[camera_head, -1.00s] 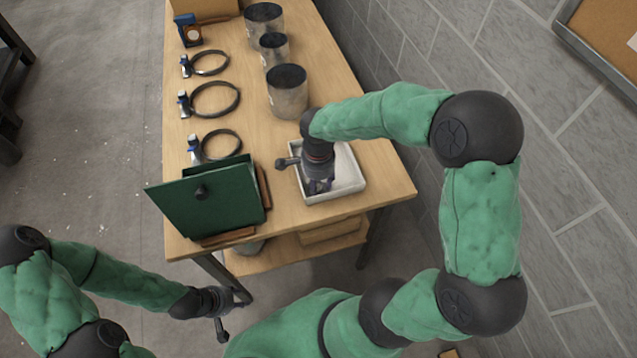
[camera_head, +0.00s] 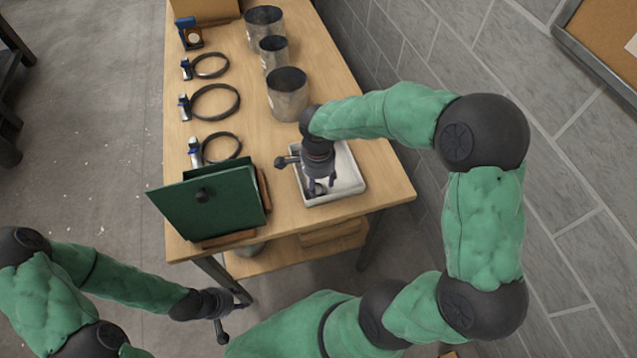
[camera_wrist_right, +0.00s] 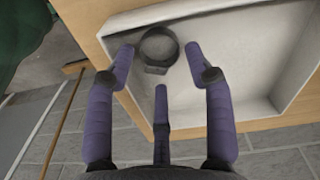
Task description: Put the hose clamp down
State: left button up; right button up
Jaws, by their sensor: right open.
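A small dark hose clamp (camera_wrist_right: 158,47) lies in the white tray (camera_wrist_right: 260,53) in the right wrist view, near one corner, its ring facing up. My right gripper (camera_wrist_right: 160,65) is open above the tray, its fingers spread around the clamp with gaps visible. In the head view the right gripper (camera_head: 320,188) points down into the white tray (camera_head: 349,170), and I cannot make out the clamp there. My left gripper (camera_head: 225,312) hangs low in front of the table, away from the tray; its fingers are not clear.
Larger hose clamps (camera_head: 215,102) lie along the left of the wooden table (camera_head: 245,130). Several metal duct pieces (camera_head: 288,97) stand on the right side. A green panel (camera_head: 210,205) stands left of the tray. A grey block wall (camera_head: 430,45) runs along the right.

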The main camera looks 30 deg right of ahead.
aim_at(318, 188)
notch_tip(318, 188, up, 10)
jog(key=p, duration=0.2)
jog(key=shift+r, duration=0.15)
